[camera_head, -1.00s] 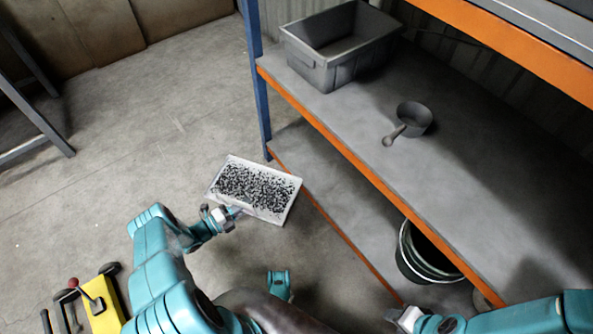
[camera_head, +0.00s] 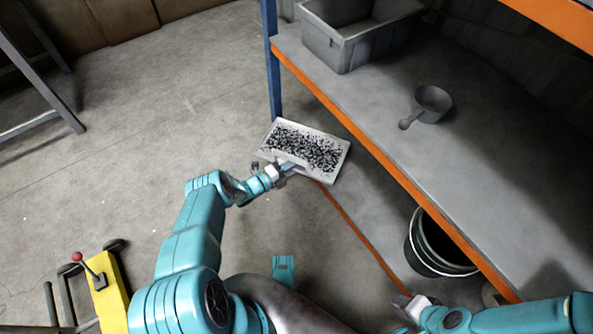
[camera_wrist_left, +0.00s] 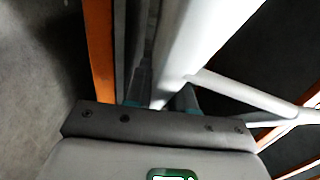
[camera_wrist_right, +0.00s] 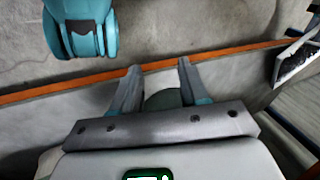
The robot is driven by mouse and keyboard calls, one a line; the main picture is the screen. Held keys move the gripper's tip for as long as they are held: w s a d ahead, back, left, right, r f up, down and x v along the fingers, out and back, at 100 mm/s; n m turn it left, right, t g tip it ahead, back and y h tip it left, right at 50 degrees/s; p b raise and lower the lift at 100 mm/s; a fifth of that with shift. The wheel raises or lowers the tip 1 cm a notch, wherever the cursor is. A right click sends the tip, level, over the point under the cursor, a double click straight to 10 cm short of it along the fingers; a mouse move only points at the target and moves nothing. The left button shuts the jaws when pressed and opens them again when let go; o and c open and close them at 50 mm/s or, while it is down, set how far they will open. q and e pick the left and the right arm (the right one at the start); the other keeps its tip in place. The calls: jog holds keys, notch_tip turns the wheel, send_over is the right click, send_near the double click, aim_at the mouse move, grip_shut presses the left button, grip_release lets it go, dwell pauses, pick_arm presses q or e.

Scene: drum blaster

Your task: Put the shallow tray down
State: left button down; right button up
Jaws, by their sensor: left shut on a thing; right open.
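The shallow tray (camera_head: 335,168) is white and filled with small black pieces. My left gripper (camera_head: 286,172) is shut on its near edge and holds it beside the rack's left post, seemingly about level. In the left wrist view, the tray's pale wall (camera_wrist_left: 190,45) lies between the fingers. My right gripper (camera_head: 408,304) is low by the rack's lower front edge at the bottom right. A corner of the tray (camera_wrist_right: 297,58) shows there at the right edge.
The rack shelf (camera_head: 390,150) has an orange front beam. A grey bin (camera_head: 345,45) and a dark scoop (camera_head: 432,103) stand on it, with bare shelf around the scoop. A dark bucket (camera_head: 425,250) sits below. A yellow cart (camera_head: 112,295) is bottom left. Open floor lies left.

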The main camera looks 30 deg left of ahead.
pick_arm(q)
jog(key=f+b, duration=0.2)
jog(key=f, duration=0.1)
jog(key=shift+w+d+f, duration=0.1)
jog(key=shift+w+f, duration=0.05)
jog(key=shift+w, duration=0.25)
pick_arm(e)
jog(key=shift+w+d+f+t, duration=0.1)
jog(key=shift+w+f+t, duration=0.05)
jog(key=shift+w+f, duration=0.45)
jog(key=shift+w+d+f+t, duration=0.15)
jog(key=shift+w+f, duration=0.2)
jog(key=shift+f, duration=0.3)
pick_arm(q)
jog(key=c, duration=1.3)
grip_release()
jog(key=shift+f, duration=0.25)
jog(key=o, duration=0.3)
jog(key=shift+o, duration=0.2)
jog(key=shift+r, duration=0.1)
